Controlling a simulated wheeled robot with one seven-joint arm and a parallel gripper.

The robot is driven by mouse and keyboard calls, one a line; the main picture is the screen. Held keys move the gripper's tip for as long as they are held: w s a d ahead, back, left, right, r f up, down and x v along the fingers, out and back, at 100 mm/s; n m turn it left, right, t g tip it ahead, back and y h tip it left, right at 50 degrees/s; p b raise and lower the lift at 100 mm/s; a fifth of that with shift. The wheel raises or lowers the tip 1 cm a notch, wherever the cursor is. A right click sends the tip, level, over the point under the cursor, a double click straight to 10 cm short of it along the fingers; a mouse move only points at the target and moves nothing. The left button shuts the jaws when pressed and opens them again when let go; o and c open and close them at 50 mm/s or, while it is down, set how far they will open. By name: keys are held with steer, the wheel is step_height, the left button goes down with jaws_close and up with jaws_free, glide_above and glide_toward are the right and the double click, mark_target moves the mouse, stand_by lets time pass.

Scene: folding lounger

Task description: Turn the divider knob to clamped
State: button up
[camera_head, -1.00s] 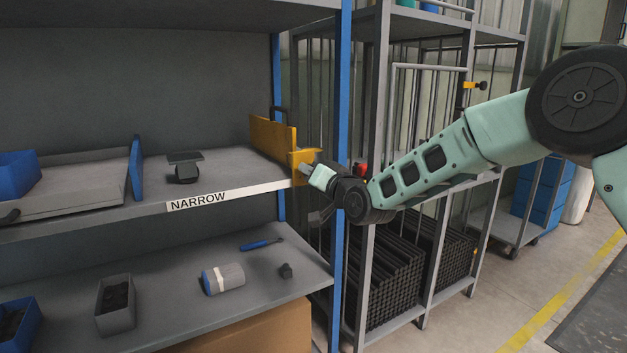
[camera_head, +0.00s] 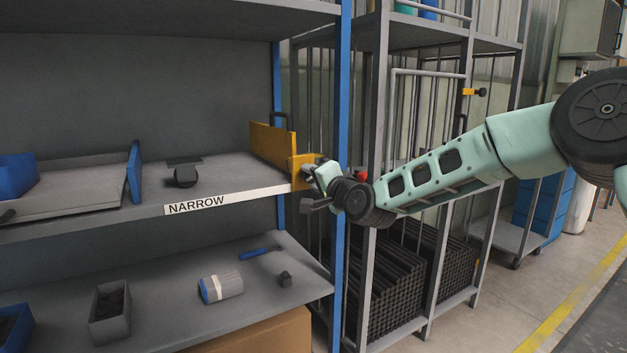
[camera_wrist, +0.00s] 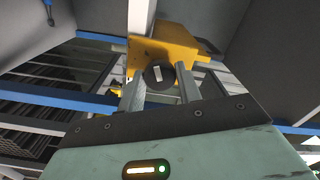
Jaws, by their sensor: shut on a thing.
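The yellow divider (camera_head: 272,146) stands upright at the right end of the middle shelf, with a yellow clamp block (camera_head: 302,168) at the shelf's front edge. My gripper (camera_head: 316,171) is at the front of this block. In the wrist view, a round black knob (camera_wrist: 159,74) with a pale mark sits against the yellow block (camera_wrist: 165,48). The fingers of my gripper (camera_wrist: 160,82) are shut on the knob, one on each side. In the head view, my gripper hides the knob. I cannot read a clamped or open mark on it.
A blue upright post (camera_head: 345,90) stands close beside my wrist. The shelf edge carries a NARROW label (camera_head: 196,205). A blue divider (camera_head: 135,172) and a small dark object (camera_head: 186,176) are farther left. A wire cage rack (camera_head: 425,200) stands behind my arm.

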steer(key=shift+f, duration=0.1)
steer(key=o, duration=1)
steer(key=shift+d, duration=0.1)
steer(key=v, duration=1.7)
steer(key=shift+s+d, duration=0.15)
